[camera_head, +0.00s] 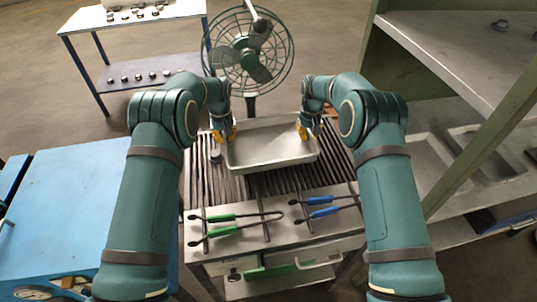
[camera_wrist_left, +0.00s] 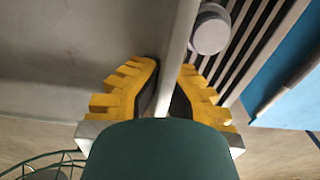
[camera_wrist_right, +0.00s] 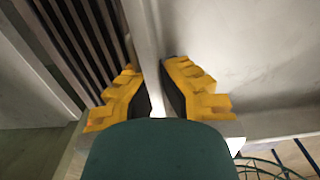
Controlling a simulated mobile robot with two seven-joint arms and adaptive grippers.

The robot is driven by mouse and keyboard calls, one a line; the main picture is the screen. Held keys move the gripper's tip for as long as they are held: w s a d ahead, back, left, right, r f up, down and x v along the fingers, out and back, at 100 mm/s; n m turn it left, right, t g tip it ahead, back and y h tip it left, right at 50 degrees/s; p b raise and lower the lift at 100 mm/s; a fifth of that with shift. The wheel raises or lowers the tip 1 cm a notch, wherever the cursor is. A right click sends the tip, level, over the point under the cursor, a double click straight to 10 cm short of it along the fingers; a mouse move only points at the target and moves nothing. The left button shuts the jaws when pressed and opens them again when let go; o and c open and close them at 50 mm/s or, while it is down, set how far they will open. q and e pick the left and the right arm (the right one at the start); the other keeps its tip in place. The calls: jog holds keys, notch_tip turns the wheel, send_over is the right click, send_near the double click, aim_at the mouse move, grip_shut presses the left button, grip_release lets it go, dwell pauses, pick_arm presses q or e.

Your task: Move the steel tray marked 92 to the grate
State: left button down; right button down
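A grey steel tray (camera_head: 268,157) is over the dark slatted grate (camera_head: 206,184), in the middle of the head view. It looks level and empty; no number can be read on it. I cannot tell whether it rests fully on the slats. My left gripper (camera_head: 224,133) is at its left end, with its yellow fingers (camera_wrist_left: 170,75) on both sides of the tray wall (camera_wrist_left: 178,40), close against it. My right gripper (camera_head: 302,130) is at the right end, its fingers (camera_wrist_right: 151,72) likewise closed on the wall (camera_wrist_right: 143,35). The fingertips' contact is partly hidden by the wrists.
A small grey cylinder (camera_head: 215,156) stands on the grate beside the tray's left wall. Green tongs (camera_head: 222,217) and blue tongs (camera_head: 322,212) lie on a rack in front. A fan (camera_head: 250,60) stands behind, a blue cabinet (camera_head: 70,190) left, grey shelving (camera_head: 455,150) right.

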aim_at(307, 143)
pick_arm(q)
jog(key=shift+w, duration=0.35)
pick_arm(e)
jog(key=shift+w, duration=0.1)
